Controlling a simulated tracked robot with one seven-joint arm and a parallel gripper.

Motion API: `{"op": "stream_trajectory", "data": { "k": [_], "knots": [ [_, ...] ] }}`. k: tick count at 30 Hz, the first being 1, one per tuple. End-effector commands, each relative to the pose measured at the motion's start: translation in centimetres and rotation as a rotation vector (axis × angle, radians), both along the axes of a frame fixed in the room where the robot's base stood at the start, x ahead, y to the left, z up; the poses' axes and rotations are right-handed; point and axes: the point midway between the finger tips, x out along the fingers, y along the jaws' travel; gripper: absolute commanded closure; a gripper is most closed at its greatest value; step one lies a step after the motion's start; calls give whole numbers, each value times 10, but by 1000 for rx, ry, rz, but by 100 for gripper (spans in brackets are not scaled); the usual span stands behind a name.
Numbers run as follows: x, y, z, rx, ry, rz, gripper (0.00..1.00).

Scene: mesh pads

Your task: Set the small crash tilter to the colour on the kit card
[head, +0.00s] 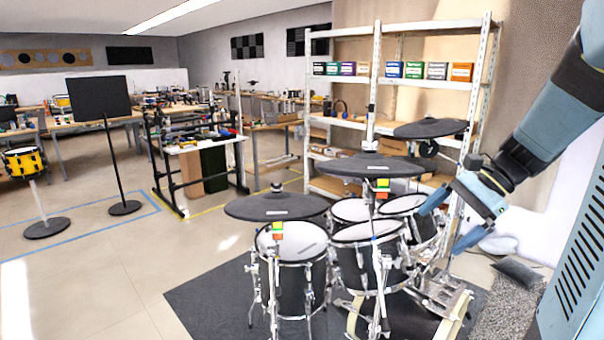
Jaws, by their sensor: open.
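I cannot tell which is the small crash, and I cannot make out a kit card. My gripper (454,218) is open and empty, right of the drums.
White-topped drums (292,241) and chrome stands crowd the space below the cymbals. Metal shelving (375,80) with coloured boxes stands behind. A black music stand (100,97) and a yellow drum (25,160) are at the left. Floor left of the mat is clear.

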Motion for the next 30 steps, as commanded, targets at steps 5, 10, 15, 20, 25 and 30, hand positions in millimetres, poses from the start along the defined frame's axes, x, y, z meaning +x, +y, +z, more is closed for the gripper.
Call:
{"op": "stream_trajectory", "data": {
  "k": [5, 10, 15, 20, 25, 30],
  "knots": [
    [-28, 23, 7, -196, -126, 189, 0],
    [-52, 36, 14, -375, -258, 369, 0],
    [-73, 43, 22, -547, -401, 547, 0],
    [-91, 46, 32, -700, -545, 707, 0],
    [-103, 47, 41, -830, -672, 839, 0],
    [-108, 51, 46, -896, -738, 903, 0]
  ]
}}
